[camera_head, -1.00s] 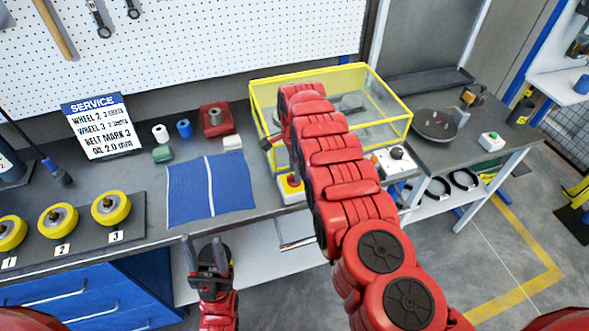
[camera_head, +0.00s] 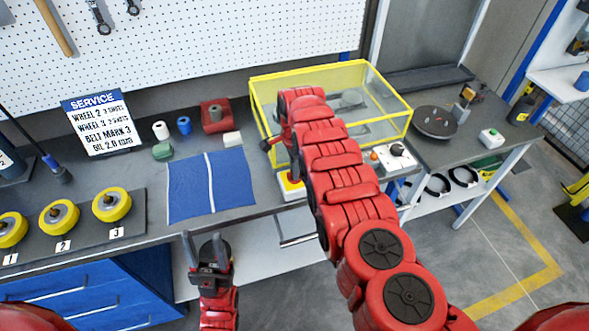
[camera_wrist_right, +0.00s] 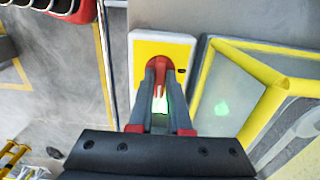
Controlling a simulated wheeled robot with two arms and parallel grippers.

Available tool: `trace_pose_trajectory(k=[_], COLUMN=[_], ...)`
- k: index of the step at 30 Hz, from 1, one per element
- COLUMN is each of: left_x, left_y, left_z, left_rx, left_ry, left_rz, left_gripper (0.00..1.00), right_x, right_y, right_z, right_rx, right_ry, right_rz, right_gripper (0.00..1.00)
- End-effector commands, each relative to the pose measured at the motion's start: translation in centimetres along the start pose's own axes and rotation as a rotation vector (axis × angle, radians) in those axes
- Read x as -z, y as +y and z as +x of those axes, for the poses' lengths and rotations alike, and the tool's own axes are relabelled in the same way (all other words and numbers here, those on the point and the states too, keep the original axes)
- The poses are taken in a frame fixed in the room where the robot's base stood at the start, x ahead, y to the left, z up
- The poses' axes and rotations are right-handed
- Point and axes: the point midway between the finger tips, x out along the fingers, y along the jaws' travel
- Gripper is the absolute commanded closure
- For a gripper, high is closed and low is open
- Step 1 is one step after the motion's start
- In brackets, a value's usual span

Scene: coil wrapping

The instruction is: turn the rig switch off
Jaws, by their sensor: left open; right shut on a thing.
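The rig switch is a white box with a yellow face (camera_head: 290,187) at the bench's front edge, partly behind my right arm in the head view. In the right wrist view its yellow face (camera_wrist_right: 146,47) carries a red handle (camera_wrist_right: 159,64). My right gripper (camera_wrist_right: 159,74) is shut on that red handle. A green glow shows between the fingers. In the head view my right arm hides most of the handle and the fingertips. My left gripper (camera_head: 207,250) is open and empty in front of the bench, its fingers pointing up.
A yellow-framed clear case (camera_head: 385,110) stands just behind the switch. To its right are a white box with a black knob (camera_head: 397,150) and a white box with a green button (camera_head: 491,138). A blue mat (camera_head: 230,180) and yellow wheels (camera_head: 112,205) lie left.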

Motion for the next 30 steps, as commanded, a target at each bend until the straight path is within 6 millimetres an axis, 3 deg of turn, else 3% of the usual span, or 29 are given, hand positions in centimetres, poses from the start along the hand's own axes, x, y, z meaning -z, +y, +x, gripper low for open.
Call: trace_pose_trajectory(k=[10, 17, 30], left_x=[-0.1, -0.2, -0.9], left_y=[0.0, 0.1, 0.3], left_z=[-0.3, -1.1, -5.4], left_rx=[0.0, 0.0, 0.0], left_ry=[0.0, 0.0, 0.0], left_rz=[0.0, 0.0, 0.0], left_gripper=[0.5, 0.5, 0.5], right_x=[0.0, 0.1, 0.1], right_y=[0.0, -0.1, -0.1], right_z=[0.1, 0.1, 0.6], right_rx=[-0.001, 0.001, 0.001], right_ry=[0.0, 0.0, 0.002], right_rz=[-0.045, -0.182, -0.592], right_gripper=[1.0, 1.0, 1.0])
